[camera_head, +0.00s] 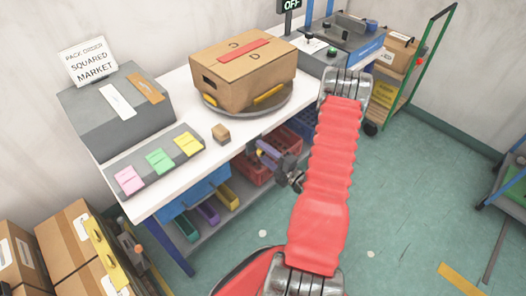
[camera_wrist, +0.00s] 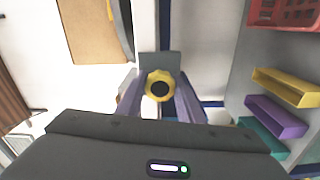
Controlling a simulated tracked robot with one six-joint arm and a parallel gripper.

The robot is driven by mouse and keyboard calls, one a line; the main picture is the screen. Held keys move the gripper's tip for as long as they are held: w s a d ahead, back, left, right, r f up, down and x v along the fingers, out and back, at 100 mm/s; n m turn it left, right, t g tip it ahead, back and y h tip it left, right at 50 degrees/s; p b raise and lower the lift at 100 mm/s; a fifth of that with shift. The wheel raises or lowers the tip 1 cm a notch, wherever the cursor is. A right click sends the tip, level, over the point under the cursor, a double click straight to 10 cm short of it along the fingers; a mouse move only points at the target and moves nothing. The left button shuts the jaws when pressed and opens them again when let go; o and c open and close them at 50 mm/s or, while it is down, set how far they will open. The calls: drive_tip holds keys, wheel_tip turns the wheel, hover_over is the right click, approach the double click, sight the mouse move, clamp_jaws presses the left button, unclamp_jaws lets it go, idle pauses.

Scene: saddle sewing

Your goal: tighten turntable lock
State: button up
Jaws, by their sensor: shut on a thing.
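The turntable (camera_head: 240,112) is a grey round disc on the white workbench, and a cardboard box (camera_head: 240,75) with a red strip on top stands on it. The turntable lock is a yellow knob with a black centre; it shows in the wrist view (camera_wrist: 160,85) between my purple fingers. My gripper (camera_head: 260,148) is at the bench's front edge, below and in front of the turntable, and is shut on the knob. In the head view only a small yellow bit of the knob shows; the fingers hide most of it.
A small wooden block (camera_head: 221,134) and a grey tray with coloured notes (camera_head: 158,160) lie on the white bench (camera_head: 190,89). Coloured bins (camera_head: 228,196) fill the shelf below my gripper. A green-framed cart (camera_head: 420,60) stands at the right. The floor in front is mostly clear.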

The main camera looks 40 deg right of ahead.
drive_tip(key=shift+s+d+f+m, duration=0.1)
drive_tip(key=shift+f+m, duration=0.1)
drive_tip(key=shift+m, duration=0.2)
drive_tip(key=o, duration=1.1)
drive_tip(key=shift+r, duration=0.1)
drive_tip(key=shift+c, duration=0.2)
drive_tip(key=s, duration=1.3)
drive_tip(key=shift+s, duration=0.35)
drive_tip(key=shift+d+n, duration=0.1)
drive_tip(key=shift+n, duration=0.2)
